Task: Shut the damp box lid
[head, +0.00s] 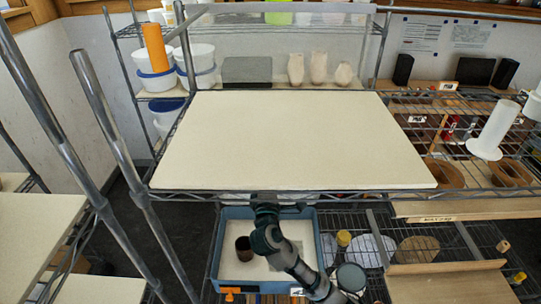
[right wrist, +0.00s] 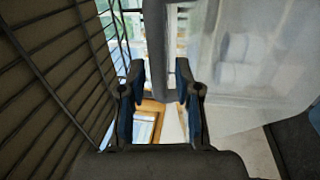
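The damp box is most likely the open blue bin (head: 228,226) with a pale floor, on the lower rack. A brown cup (head: 244,248) stands inside it. My right arm reaches over the bin, and its gripper (head: 265,208) is at the bin's back edge, partly under the upper board. In the right wrist view the gripper's fingers (right wrist: 160,82) are apart, with a grey bar (right wrist: 157,45) showing between them; I cannot tell if they touch it. A translucent panel (right wrist: 240,95), perhaps the lid, is right of the fingers. My left gripper is out of view.
A wide cream board (head: 290,140) covers the upper shelf just behind the bin. Metal posts (head: 130,170) stand to the left. A wire rack (head: 340,225) with jars and discs lies right of the bin. White tubs and vases (head: 318,67) stand at the back.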

